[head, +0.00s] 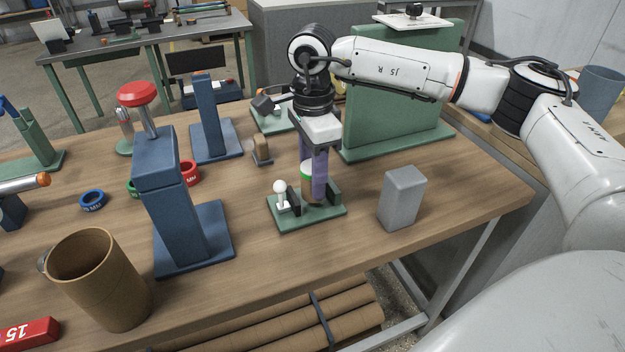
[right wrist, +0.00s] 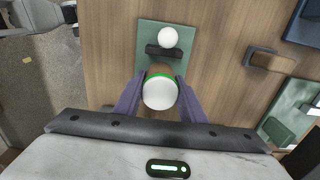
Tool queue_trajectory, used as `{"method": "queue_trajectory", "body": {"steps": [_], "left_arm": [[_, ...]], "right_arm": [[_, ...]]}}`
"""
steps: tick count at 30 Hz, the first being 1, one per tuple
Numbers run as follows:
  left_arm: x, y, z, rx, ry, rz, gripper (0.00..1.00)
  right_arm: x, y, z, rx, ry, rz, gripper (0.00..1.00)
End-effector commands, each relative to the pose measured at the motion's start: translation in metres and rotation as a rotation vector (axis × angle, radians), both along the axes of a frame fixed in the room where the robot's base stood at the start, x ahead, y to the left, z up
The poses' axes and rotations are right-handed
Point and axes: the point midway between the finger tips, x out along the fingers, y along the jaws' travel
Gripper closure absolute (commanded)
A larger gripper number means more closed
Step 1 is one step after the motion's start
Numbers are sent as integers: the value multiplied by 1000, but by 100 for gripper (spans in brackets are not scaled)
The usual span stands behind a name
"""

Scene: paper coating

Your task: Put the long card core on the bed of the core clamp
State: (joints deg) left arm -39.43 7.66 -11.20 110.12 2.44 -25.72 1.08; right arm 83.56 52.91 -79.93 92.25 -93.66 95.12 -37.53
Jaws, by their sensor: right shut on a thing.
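The long card core (head: 312,187) is a brown upright cylinder with a green band and a white top. Its white top (right wrist: 159,93) faces the camera in the right wrist view. My right gripper (head: 313,180) points down with its purple fingers shut on the core's sides. The core clamp has a green base (head: 290,222), dark upright jaws (head: 334,191) and a white ball knob (head: 280,187). The core stands between the jaws, over the bed. The fingers partly hide its lower end, so I cannot tell whether it touches the bed. My left gripper is not in view.
A grey block (head: 402,198) stands right of the clamp. A green upright panel (head: 400,105) stands behind.

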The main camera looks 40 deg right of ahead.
Motion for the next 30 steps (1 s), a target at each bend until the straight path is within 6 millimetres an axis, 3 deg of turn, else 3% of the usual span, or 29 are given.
{"method": "queue_trajectory", "body": {"steps": [4,15,16,19,30], "left_arm": [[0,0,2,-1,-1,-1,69],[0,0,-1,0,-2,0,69],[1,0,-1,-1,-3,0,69],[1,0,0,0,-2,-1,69],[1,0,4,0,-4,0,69]], "right_arm": [[0,0,-15,1,0,0,85],[0,0,-20,1,0,1,85],[0,0,-20,1,0,1,62],[0,0,-19,1,-1,1,45],[0,0,-13,1,-2,1,45]]}}
